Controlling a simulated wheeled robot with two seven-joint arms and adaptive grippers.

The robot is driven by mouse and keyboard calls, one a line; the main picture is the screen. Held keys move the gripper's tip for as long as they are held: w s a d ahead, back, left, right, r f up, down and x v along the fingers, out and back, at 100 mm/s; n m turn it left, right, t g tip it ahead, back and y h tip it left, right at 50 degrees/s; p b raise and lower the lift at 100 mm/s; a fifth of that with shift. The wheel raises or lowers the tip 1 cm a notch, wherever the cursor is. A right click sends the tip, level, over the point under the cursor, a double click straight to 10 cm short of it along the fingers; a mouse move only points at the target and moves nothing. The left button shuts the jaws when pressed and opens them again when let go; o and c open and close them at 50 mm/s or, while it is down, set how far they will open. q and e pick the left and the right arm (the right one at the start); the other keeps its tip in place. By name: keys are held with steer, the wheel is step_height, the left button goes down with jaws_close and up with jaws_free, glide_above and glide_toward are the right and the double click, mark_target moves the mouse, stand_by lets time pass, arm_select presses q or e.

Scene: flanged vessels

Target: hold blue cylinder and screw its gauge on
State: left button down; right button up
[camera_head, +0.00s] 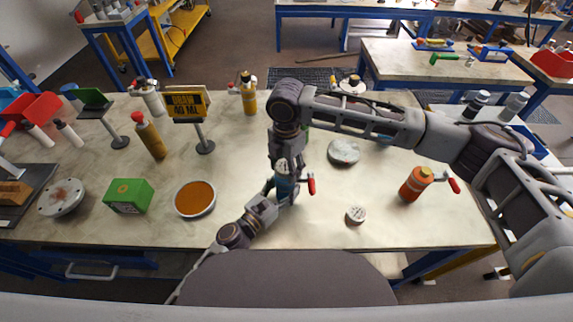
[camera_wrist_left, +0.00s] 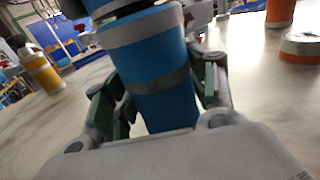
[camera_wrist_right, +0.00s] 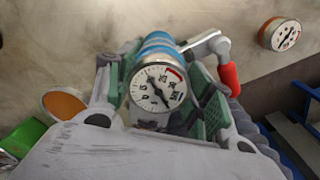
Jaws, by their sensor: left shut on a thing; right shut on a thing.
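The blue cylinder (camera_wrist_left: 158,70) stands upright on the table, with a grey band around it. My left gripper (camera_head: 279,188) is shut around its body, as the left wrist view shows. A gauge (camera_wrist_right: 157,88) with a white dial sits at the top of the blue cylinder in the right wrist view. My right gripper (camera_wrist_right: 165,100) is above the cylinder, its green-padded fingers shut on the gauge from both sides. A red-handled lever (camera_wrist_right: 229,75) sticks out beside it. The joint between gauge and cylinder is mostly hidden by the fingers.
A second gauge (camera_head: 355,214) lies on the table to the right, near an orange cylinder (camera_head: 415,184). A grey disc (camera_head: 343,152) lies behind. A bowl of orange stuff (camera_head: 195,198) and a green box (camera_head: 128,195) stand left. The front right of the table is fairly clear.

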steer(key=m, duration=0.5)
steer(key=shift+s+m, duration=0.15)
steer(key=shift+m, duration=0.25)
steer(key=m, duration=0.6)
steer(key=shift+s+m, duration=0.1)
steer(key=shift+m, duration=0.2)
steer(key=m, duration=0.6)
steer(key=shift+s, duration=0.1)
steer(key=m, duration=0.6)
steer(key=shift+a, duration=0.2)
steer(key=m, duration=0.7)
steer(key=shift+a, duration=0.1)
steer(key=m, duration=0.7)
steer(key=shift+m, duration=0.3)
steer(key=m, duration=0.4)
steer(key=shift+w+m, duration=0.25)
steer(key=shift+m, duration=0.15)
steer(key=m, duration=0.5)
steer(key=shift+w, duration=0.1)
